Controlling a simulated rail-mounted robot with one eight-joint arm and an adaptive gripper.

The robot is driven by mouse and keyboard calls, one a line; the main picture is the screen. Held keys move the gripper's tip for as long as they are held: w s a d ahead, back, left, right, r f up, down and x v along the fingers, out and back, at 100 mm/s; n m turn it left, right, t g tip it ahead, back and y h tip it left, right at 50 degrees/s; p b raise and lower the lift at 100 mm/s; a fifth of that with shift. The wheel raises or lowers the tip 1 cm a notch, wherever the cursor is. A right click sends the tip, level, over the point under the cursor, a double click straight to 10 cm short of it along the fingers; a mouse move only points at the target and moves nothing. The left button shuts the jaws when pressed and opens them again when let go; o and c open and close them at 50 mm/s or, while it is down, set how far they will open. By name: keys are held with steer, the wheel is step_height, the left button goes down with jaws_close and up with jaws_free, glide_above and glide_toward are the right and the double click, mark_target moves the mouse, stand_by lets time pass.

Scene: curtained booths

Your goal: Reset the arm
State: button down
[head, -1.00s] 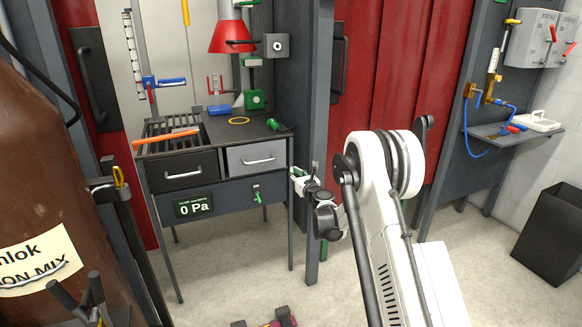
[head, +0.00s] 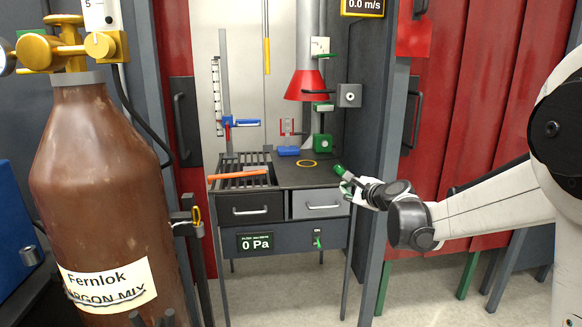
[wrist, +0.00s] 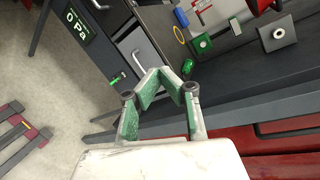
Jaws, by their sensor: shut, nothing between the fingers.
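My arm comes in from the right edge of the head view and reaches left. My gripper (head: 348,187) is at the right front corner of the dark bench, close to a green-ended cylinder (head: 340,171) on the bench top. I cannot tell from the head view whether they touch. In the wrist view, the green-lined fingers of my gripper (wrist: 158,74) come together at their tips, with nothing between them. The bench's front with the 0 Pa display (wrist: 76,26) lies beyond the fingers.
A large brown gas cylinder (head: 95,190) stands at the left. A dark post and red curtain (head: 480,110) are on the right. Floor before the bench is open.

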steer(key=s+a+r+n+g+p, duration=0.2)
steer(key=s+r+n, duration=0.3)
steer(key=s, duration=0.6)
steer(key=s+d+f+n+g+h+p, duration=0.2)
steer(key=s+n, duration=0.5)
steer(key=s, duration=1)
steer(key=s+d+f+n+g+h+p, duration=0.2)
steer(key=s+n, duration=0.5)
steer(key=s, duration=1.1)
steer(key=shift+d+g+h+p, duration=0.3)
steer(key=shift+d+g+h, duration=0.1)
steer(key=shift+d+h, duration=0.3)
